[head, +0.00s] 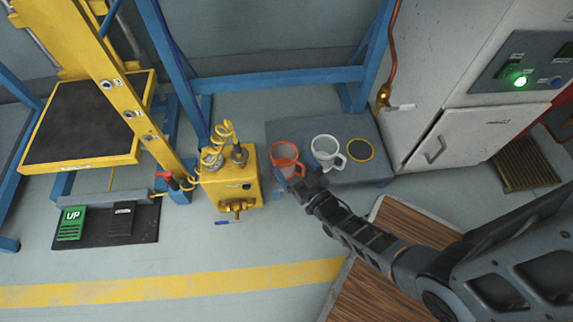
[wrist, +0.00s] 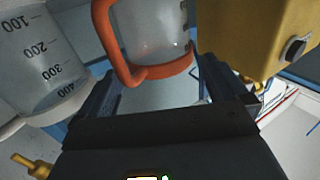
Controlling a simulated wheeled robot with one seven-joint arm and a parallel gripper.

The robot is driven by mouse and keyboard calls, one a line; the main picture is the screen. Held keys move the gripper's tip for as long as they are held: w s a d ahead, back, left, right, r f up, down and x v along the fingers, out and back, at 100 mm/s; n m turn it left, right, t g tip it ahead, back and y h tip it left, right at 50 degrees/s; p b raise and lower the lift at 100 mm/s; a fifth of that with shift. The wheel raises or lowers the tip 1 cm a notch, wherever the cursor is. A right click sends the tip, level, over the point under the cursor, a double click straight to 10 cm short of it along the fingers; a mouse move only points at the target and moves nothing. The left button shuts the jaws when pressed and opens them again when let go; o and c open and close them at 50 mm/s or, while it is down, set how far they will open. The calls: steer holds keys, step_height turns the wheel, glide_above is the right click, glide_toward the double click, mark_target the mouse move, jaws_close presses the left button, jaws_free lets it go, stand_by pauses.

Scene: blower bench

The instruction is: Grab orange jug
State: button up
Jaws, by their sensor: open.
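The orange jug (head: 285,158) stands on the left part of a low grey-blue bench (head: 370,131). It has a clear body with an orange rim and handle. In the wrist view the orange jug (wrist: 150,72) is just beyond my fingertips, its handle toward the left. My gripper (head: 300,182) is at the jug's near right side and hides part of it. In the wrist view my gripper (wrist: 157,84) is open, with one finger on each side of the jug's orange rim. I cannot tell whether a finger touches the jug.
A white jug (head: 325,148) stands close on the right; it also shows in the wrist view (wrist: 35,60) with measuring marks. A yellow box (head: 230,178) with a coiled hose stands close on the left. A yellow-ringed dark disc (head: 360,149) is at the bench's right.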

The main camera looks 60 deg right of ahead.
steer(key=shift+b+x, duration=0.3)
steer(key=shift+x, duration=1.25)
steer(key=c, duration=1.3)
